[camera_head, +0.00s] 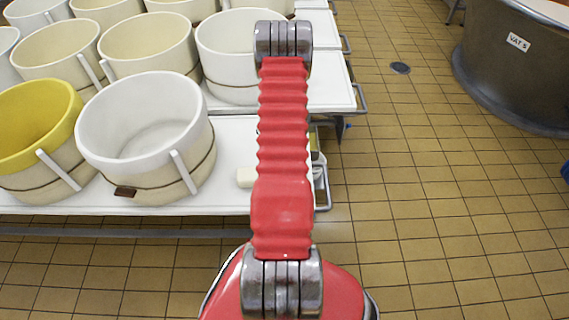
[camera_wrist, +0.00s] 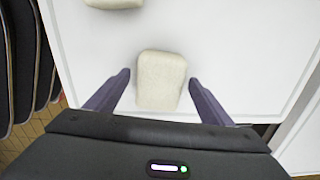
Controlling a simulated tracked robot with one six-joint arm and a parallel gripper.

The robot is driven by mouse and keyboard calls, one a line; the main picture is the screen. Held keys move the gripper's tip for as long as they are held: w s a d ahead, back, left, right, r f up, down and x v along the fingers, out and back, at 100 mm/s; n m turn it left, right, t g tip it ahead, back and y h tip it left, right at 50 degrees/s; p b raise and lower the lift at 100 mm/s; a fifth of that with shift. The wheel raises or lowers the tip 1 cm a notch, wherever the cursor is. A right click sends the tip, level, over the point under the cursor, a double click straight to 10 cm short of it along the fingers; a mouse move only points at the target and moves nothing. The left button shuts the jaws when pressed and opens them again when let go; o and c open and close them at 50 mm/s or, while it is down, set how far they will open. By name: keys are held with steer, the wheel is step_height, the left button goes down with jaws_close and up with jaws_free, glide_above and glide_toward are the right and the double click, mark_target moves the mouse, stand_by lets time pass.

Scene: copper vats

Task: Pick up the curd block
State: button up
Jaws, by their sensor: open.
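A cream curd block (camera_wrist: 162,72) with rounded corners lies on a white table top (camera_wrist: 225,45) in the wrist view. My gripper (camera_wrist: 158,84) is open, with one purple-grey finger to the left of the block and one to the right. Gaps show between the block and both fingers. A second cream block (camera_wrist: 114,3) is cut off by the top edge. In the head view a pale block (camera_head: 246,177) lies on the table just left of my red arm, partly hidden by it; I cannot tell which of the two it is. My arm hides my gripper there.
Several white tubs (camera_head: 145,130) with cord bands crowd the table to the left. One tub (camera_head: 38,125) has a yellow upper part. A dark vat (camera_head: 512,65) marked "VAT 5" stands far right. Open tiled floor (camera_head: 420,200) lies right of the table, with a drain (camera_head: 400,68).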

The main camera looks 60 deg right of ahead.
steer(key=shift+c, duration=0.5)
steer(key=c, duration=1.3)
steer(key=shift+r, duration=0.1)
step_height(320, 180, up, 10)
steer(key=shift+f, duration=0.1)
stand_by(0.5)
